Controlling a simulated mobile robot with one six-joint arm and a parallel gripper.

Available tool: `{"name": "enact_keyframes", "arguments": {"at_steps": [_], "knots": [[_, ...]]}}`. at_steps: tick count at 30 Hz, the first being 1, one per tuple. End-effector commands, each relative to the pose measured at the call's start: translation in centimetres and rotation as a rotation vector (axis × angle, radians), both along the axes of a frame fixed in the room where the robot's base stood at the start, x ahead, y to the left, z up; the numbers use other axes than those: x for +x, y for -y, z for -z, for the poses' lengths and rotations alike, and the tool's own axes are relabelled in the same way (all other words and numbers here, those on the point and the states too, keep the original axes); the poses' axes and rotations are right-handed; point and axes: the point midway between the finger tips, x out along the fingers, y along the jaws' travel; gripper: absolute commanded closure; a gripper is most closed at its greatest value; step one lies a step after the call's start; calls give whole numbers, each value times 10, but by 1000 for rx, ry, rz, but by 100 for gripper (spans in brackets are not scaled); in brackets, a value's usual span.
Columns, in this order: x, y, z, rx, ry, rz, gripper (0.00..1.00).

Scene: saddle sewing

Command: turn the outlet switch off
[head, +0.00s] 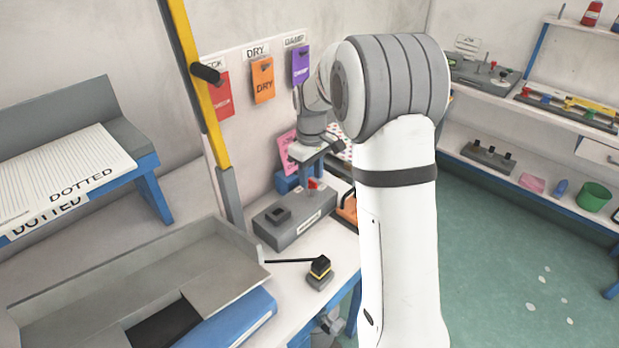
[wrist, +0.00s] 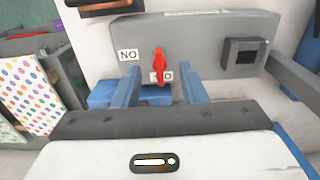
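The outlet is a grey box (head: 292,222) on the white worktop, with a dark square socket (wrist: 245,57) on it. Its red switch lever (wrist: 159,66) stands upright in the wrist picture, and it shows small in the head view (head: 316,184). A label reading "NO" (wrist: 128,55) is left of the lever; a second label (wrist: 161,76) is partly hidden behind it. My gripper (wrist: 160,90) is open and empty. Its two fingers point at the box, one on each side of the lever, with a visible gap on both sides. Whether the fingertips touch the box is unclear.
A yellow post (head: 200,85) rises left of the box. Hanging cards (head: 262,80) line the wall behind. Shelves (head: 530,130) stand at the right beyond open green floor.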

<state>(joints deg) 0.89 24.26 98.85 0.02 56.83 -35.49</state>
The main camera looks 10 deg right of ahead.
Motion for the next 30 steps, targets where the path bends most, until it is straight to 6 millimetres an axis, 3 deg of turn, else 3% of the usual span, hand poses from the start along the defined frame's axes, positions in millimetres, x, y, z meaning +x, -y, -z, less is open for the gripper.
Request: {"name": "enact_keyframes", "arguments": {"at_steps": [6, 12, 26, 30], "knots": [[0, 0, -39, 1, 4, 0, 62], [-1, 0, -61, 0, 2, 0, 62], [-2, 0, -64, 0, 1, 0, 62], [-32, -1, -81, 1, 31, 63, 62]]}}
